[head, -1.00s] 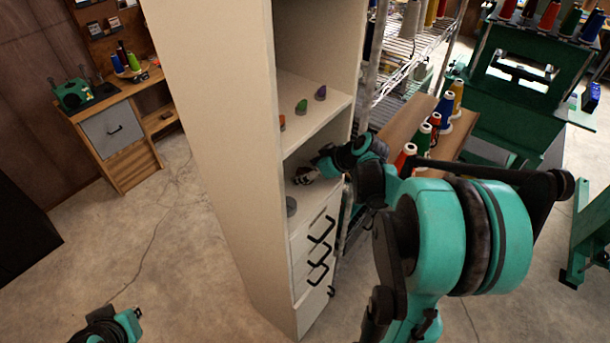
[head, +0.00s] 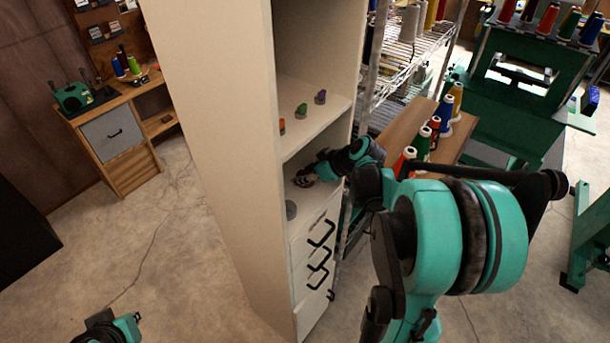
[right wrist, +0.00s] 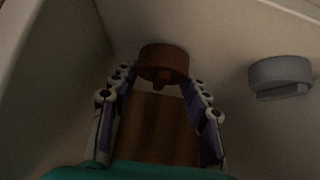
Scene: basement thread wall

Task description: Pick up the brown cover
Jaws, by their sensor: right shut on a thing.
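The brown cover (right wrist: 163,62) is a short round cap at the tips of my right gripper (right wrist: 160,78) in the right wrist view. The fingers are shut on it, one on each side. In the head view my right gripper (head: 304,180) is inside the lower open compartment of the tall white cabinet (head: 215,150), and I cannot make out the brown cover there. A grey cover (right wrist: 280,75) sits apart to the right in the wrist view; it also shows near the compartment's front left in the head view (head: 291,209). My left gripper's fingers are not visible.
The shelf above holds a green piece (head: 301,110), a purple piece (head: 320,97) and an orange piece (head: 282,126). Drawers with black handles (head: 320,233) lie below. A wire rack (head: 415,45) and thread cones (head: 422,140) stand right.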

